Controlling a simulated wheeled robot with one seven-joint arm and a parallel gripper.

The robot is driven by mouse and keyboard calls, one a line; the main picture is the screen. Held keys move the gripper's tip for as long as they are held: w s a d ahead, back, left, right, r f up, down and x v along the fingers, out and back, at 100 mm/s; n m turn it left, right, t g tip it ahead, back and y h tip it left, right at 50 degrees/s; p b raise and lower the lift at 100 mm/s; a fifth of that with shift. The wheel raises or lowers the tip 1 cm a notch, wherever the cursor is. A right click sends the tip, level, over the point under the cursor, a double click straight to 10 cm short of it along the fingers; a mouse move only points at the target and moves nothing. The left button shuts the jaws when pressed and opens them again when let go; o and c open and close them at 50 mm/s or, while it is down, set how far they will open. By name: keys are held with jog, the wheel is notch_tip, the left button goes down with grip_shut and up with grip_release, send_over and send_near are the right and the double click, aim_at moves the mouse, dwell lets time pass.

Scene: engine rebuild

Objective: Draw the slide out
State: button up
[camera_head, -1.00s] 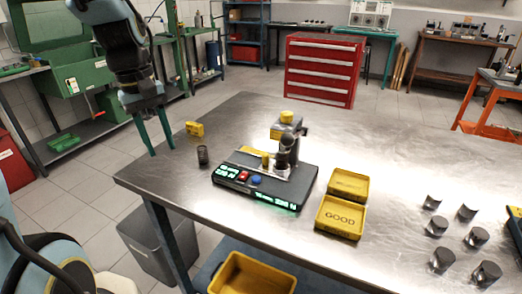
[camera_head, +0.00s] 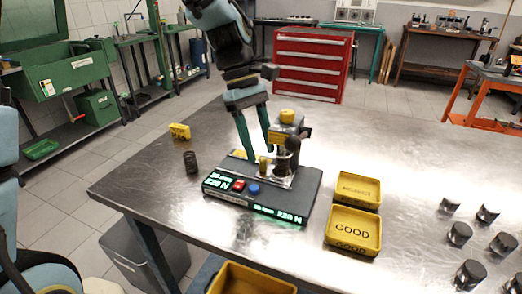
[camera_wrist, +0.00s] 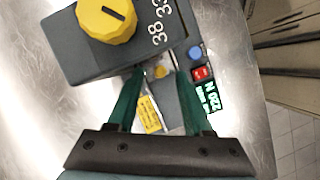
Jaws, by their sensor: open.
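The spring tester (camera_head: 311,199) stands on the steel bench, with a dark base, lit green displays and a tall head topped by a yellow dial (camera_wrist: 106,18). A bright metal plate (camera_head: 241,170), seemingly the slide, lies on top of the base. A small yellow knob (camera_head: 264,163) stands on it near the column; it also shows in the wrist view (camera_wrist: 161,71). My gripper (camera_head: 259,153) is open and points down over the tester. In the wrist view its fingertips (camera_wrist: 160,75) lie on either side of the knob. I cannot tell whether they touch it.
A dark coil spring (camera_head: 190,162) and a yellow block (camera_head: 180,131) stand left of the tester. Two yellow trays are to its right, the nearer marked GOOD (camera_head: 352,248). Several metal cylinders (camera_head: 460,234) stand farther right. The tester's head rises close beside my fingers.

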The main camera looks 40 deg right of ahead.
jog(key=shift+x, duration=1.1)
grip_shut()
dwell(0.7)
